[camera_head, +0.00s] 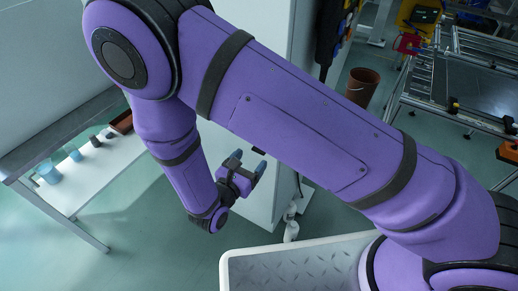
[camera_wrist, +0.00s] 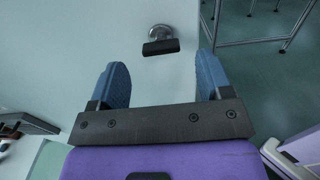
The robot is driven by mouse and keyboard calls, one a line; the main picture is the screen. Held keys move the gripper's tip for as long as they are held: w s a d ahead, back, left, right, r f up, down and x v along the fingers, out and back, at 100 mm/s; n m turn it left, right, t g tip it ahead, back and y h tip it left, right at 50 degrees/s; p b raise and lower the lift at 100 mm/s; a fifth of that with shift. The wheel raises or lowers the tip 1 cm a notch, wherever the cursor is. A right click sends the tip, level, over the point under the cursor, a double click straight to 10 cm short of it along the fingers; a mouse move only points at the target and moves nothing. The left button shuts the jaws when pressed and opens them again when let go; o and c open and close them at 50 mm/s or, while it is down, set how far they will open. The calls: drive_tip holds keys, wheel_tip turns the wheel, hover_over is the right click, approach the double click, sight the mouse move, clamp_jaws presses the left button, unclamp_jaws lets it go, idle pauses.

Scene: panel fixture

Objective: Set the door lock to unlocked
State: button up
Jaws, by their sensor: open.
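The door lock (camera_wrist: 160,42) shows in the wrist view as a round metal base with a dark bar-shaped lever in front of it. It sits on a pale upright panel (camera_wrist: 145,80), near its right edge. The lever lies nearly level in the picture, tilted slightly. My gripper (camera_wrist: 163,72) is open, its two blue fingers apart and nothing between them. The lock lies beyond the fingertips, between them in the picture and apart from them. In the head view my gripper (camera_head: 248,163) is close to the white panel (camera_head: 265,200); my arm hides much of the panel.
A white table (camera_head: 85,175) with cups and dark items stands at left. A brown bin (camera_head: 361,87) and a metal frame table (camera_head: 455,95) are at the right back. A pale ridged tray (camera_head: 295,265) is in front. Open floor lies right of the panel.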

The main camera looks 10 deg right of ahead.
drive_tip(key=shift+x, duration=2.65)
drive_tip(key=shift+c, duration=0.4)
drive_tip(key=c, duration=0.8)
drive_tip(key=shift+c, duration=0.2)
